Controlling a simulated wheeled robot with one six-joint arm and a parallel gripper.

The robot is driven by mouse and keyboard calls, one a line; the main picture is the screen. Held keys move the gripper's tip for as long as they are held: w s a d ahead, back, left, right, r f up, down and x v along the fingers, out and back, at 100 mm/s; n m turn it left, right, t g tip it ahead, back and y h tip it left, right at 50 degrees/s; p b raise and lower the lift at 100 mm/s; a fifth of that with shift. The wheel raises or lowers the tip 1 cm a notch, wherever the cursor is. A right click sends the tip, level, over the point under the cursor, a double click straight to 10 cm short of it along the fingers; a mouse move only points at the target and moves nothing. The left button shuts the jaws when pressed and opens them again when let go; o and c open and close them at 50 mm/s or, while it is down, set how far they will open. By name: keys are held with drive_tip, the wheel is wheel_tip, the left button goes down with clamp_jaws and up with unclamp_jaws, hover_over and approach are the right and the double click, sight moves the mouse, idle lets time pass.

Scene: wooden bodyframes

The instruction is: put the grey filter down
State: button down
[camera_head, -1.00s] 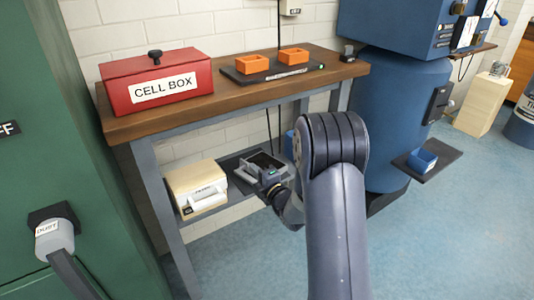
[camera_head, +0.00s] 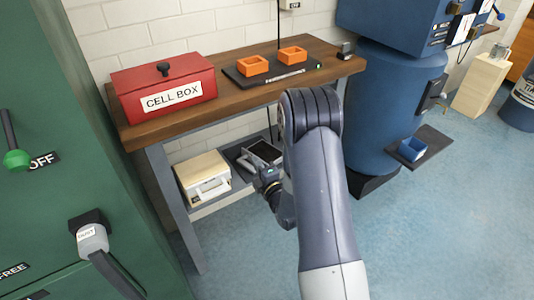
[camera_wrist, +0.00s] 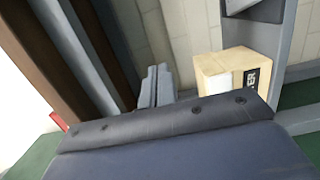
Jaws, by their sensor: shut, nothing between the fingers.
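My gripper (camera_head: 247,163) is at the lower shelf of the workbench, right of a cream box. In the wrist view its grey fingers (camera_wrist: 156,86) stand close together with nothing seen between them. A dark rectangular panel with a pale grey rim shows at the gripper in the head view; I cannot tell whether it is the grey filter on the shelf or part of my gripper. I can make out no grey filter for certain in either view. A large grey-blue surface with a dark bolted edge fills the bottom of the wrist view.
The cream box (camera_head: 203,178) stands on the lower shelf, left of my gripper; it also shows in the wrist view (camera_wrist: 213,66). The wooden benchtop (camera_head: 225,101) above bears a red cell box (camera_head: 163,84) and orange trays (camera_head: 292,55). A green cabinet (camera_head: 55,200) stands left.

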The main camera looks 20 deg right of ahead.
drive_tip(key=s+r+m+h+p, duration=0.2)
drive_tip(key=s+r+p, duration=0.6)
drive_tip(key=p, duration=0.6)
drive_tip(key=shift+s+d+r+h, duration=0.15)
drive_tip(key=shift+d+r+h, duration=0.1)
drive_tip(key=shift+d+h, duration=0.2)
drive_tip(key=c, duration=2.1)
unclamp_jaws()
drive_tip(key=shift+c, duration=0.2)
